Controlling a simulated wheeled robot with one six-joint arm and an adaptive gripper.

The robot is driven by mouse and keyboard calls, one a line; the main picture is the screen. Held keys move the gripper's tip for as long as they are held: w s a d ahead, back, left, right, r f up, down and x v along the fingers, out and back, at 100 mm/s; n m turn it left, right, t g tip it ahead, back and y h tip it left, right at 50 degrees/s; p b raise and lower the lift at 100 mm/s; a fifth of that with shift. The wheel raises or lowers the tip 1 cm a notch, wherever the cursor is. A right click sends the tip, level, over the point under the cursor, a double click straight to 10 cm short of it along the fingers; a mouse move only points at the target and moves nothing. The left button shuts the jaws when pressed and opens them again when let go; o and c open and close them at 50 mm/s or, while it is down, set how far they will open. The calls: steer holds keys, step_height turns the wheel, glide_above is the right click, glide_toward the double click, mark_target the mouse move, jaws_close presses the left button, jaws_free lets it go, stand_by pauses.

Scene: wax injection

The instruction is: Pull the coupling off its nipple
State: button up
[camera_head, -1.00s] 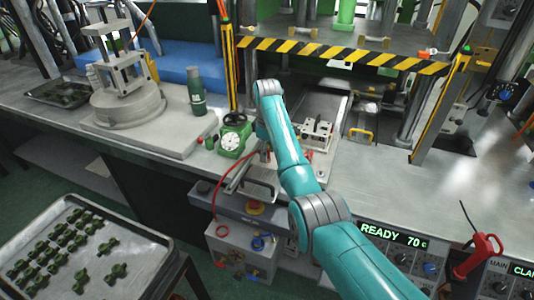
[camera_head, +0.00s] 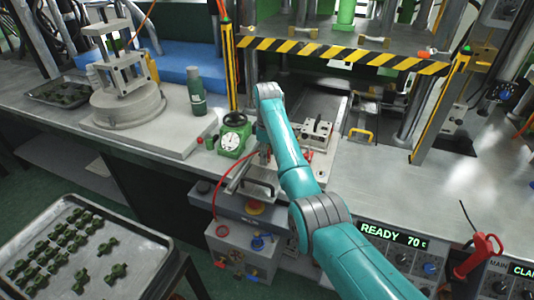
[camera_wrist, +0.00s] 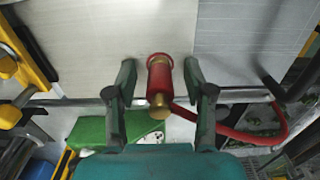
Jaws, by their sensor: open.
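The coupling (camera_wrist: 160,76) is a red cylinder with a wider red collar at its far end, in the middle of the wrist view. A brass-coloured piece (camera_wrist: 159,103) shows at its near end. A red hose (camera_wrist: 262,139) curves beside it at the right. My gripper (camera_wrist: 160,74) is open, with one finger on each side of the coupling and a gap on both sides. I cannot tell how the coupling sits on its nipple. In the head view my arm hides most of the gripper and the coupling.
A green unit with a round dial (camera_head: 234,137) stands close left of my gripper. A green bottle (camera_head: 196,92) stands farther left. The press with a striped yellow-black bar (camera_head: 340,54) rises behind. A tray of green parts (camera_head: 140,250) is at lower left.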

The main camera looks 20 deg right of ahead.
jaws_close()
steer(key=shift+r, duration=0.2)
steer(key=shift+r, duration=2.75)
steer(key=shift+r, duration=0.1)
